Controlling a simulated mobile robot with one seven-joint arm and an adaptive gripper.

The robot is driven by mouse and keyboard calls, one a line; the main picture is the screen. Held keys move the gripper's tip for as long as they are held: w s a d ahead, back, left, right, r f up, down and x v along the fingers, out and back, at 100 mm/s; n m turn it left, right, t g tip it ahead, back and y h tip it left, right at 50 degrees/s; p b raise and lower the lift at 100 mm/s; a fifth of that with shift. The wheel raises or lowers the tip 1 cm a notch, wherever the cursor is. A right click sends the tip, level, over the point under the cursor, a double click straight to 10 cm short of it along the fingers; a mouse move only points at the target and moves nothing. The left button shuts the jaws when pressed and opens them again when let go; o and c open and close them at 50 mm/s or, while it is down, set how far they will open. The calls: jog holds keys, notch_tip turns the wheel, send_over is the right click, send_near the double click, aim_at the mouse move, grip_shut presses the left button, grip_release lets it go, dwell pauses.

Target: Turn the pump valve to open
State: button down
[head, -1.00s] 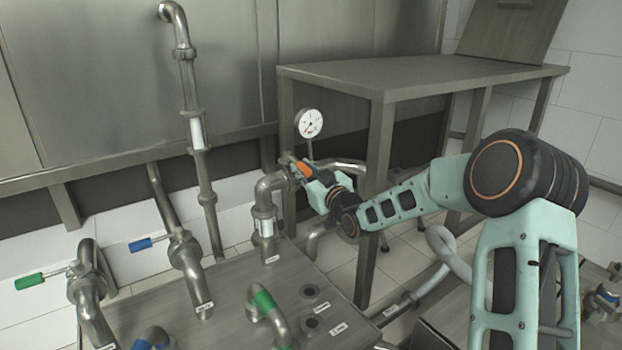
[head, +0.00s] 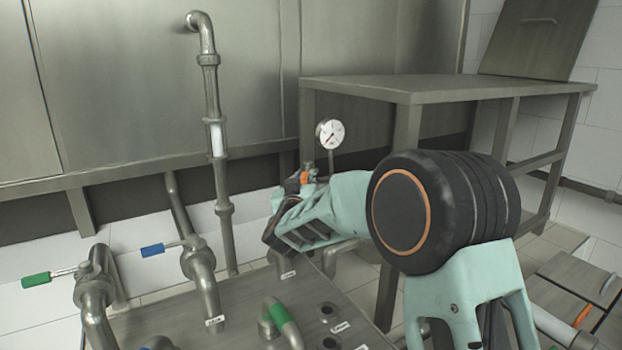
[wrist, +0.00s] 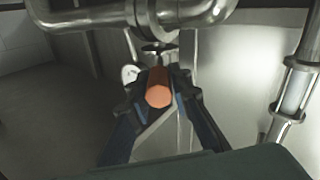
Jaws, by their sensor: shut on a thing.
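The pump valve has an orange handle (wrist: 158,92), which points toward the camera in the wrist view. Its metal pipe (wrist: 180,14) runs across the top of that view. My gripper (wrist: 157,97) is shut on the orange handle, one dark finger on each side. In the head view a bit of orange (head: 305,177) shows at the valve, below the pressure gauge (head: 330,134). My arm hides most of the valve and the gripper's fingertips there.
A valve with a green handle (head: 36,281) and one with a blue handle (head: 152,250) stand at the left. A metal table (head: 440,88) stands behind my arm at the right. A tall pipe (head: 213,105) rises left of the gauge. Labelled sockets sit on the metal plate (head: 250,326).

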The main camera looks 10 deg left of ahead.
jog(key=shift+w+a+r+m+g+h+p, duration=0.1)
jog(key=shift+w+a+m+g+h+p, duration=0.2)
jog(key=shift+a+m+h+p, duration=0.9)
jog(key=shift+w+a+r+m+g+h+p, duration=0.1)
jog(key=shift+a+m+g+h+p, duration=0.5)
jog(key=shift+h+p, duration=1.05)
jog(key=shift+w+a+m+g+h+p, duration=0.2)
jog(key=shift+a+m+h+p, duration=0.75)
jog(key=shift+m+h+p, duration=0.45)
jog(key=shift+w+a+h, duration=0.1)
jog(key=shift+h, duration=0.35)
jog(key=c, duration=1.7)
grip_release()
jog(key=shift+c, duration=0.2)
jog(key=shift+f, duration=0.1)
jog(key=v, duration=1.2)
